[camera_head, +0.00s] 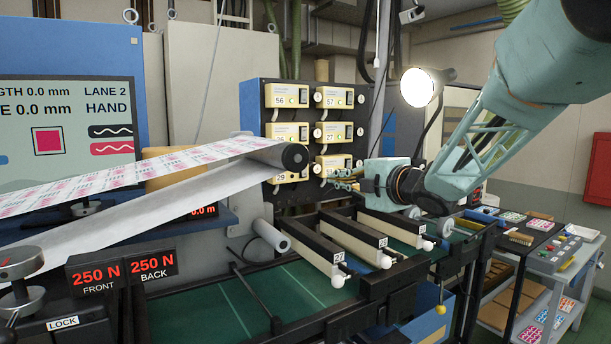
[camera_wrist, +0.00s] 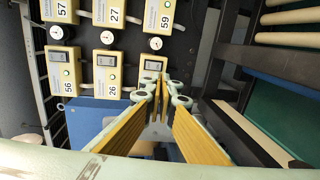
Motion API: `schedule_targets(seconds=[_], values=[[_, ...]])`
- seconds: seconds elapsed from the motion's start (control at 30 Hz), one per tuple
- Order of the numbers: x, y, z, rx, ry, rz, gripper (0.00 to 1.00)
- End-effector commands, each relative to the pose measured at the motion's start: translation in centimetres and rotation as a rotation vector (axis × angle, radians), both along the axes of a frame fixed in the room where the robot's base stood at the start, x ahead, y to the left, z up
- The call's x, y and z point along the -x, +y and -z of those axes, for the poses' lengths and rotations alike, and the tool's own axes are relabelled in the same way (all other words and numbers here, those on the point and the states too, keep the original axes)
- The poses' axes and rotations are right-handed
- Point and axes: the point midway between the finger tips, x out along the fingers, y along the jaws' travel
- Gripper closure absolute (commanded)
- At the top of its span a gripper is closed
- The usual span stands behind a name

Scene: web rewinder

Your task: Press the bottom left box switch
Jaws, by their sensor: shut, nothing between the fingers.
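The bottom left box switch (camera_head: 287,178) is a cream box with the end of its number, 9, showing, low on the dark panel in the head view; the web roller partly covers it. In the wrist view the panel is turned, and the bottom left box (camera_wrist: 153,65) is right above my gripper's fingertips, its lower part hidden behind them. My gripper (camera_head: 337,179) is in front of the panel's lower part, to the right of that box in the head view. It is shut and empty; its fingers converge in the wrist view (camera_wrist: 160,97). I cannot tell whether the tips touch the box.
Other switch boxes are close by: 26 (camera_wrist: 107,73), 27 (camera_wrist: 115,12) and 59 (camera_wrist: 160,15). The printed web and roller (camera_head: 294,156) pass left of my gripper. A lamp (camera_head: 420,87) hangs above.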

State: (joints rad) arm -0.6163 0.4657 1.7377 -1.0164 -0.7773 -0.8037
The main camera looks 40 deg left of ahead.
Motion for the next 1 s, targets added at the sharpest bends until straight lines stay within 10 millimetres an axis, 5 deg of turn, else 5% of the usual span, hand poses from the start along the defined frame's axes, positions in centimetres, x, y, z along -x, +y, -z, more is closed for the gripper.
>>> schedule_targets(seconds=[0.67, 1.0], values=[[0.0, 0.9, 0.1, 0.000, -0.004, -0.009, 1.00], [-0.8, 3.7, 0.4, -0.001, -0.005, -0.011, 1.00]])
